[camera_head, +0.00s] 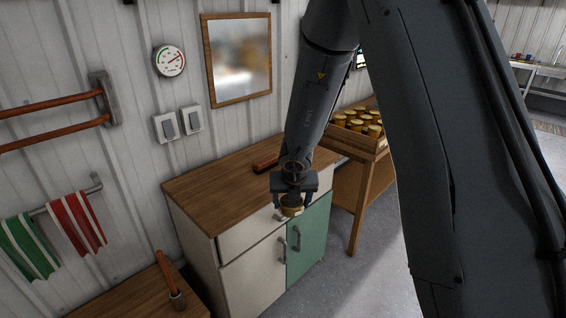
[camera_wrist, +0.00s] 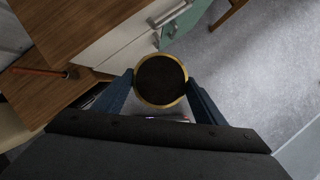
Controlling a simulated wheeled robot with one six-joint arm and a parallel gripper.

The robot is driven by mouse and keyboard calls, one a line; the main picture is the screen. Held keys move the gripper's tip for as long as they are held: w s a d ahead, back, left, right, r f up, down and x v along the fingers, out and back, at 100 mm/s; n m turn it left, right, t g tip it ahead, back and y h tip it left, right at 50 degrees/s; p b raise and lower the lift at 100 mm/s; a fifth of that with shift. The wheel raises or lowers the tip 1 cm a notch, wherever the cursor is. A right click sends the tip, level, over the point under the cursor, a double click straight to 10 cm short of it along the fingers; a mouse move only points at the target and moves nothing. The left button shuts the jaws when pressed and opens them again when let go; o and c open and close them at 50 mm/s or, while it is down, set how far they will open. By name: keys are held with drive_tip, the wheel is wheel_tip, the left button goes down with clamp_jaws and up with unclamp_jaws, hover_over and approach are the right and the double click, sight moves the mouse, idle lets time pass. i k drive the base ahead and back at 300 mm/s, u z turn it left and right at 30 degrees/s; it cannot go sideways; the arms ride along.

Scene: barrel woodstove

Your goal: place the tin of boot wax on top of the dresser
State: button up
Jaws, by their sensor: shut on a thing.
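The tin of boot wax (camera_head: 291,211) is a small round gold tin held below my gripper (camera_head: 292,200). In the wrist view the tin (camera_wrist: 160,80) shows a dark top with a gold rim, between the two fingers of my gripper (camera_wrist: 160,88). My gripper is shut on it. The dresser (camera_head: 220,197) has a brown wooden top, pale drawer and door fronts and a green door. In the head view the tin appears in front of the dresser's front face. The wrist view shows floor and the dresser's fronts (camera_wrist: 125,38) beyond the tin.
A dark object with a reddish part (camera_head: 265,163) lies on the dresser top near the back; the top's left part is clear. A crate of several yellow-lidded jars (camera_head: 358,122) stands on a wooden stand to the right. A hammer-like tool (camera_head: 170,280) is on a lower wooden surface at left.

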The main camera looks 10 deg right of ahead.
sight(236, 185)
drive_tip(key=u, duration=0.05)
drive_tip(key=i, duration=1.15)
drive_tip(key=u, duration=0.5)
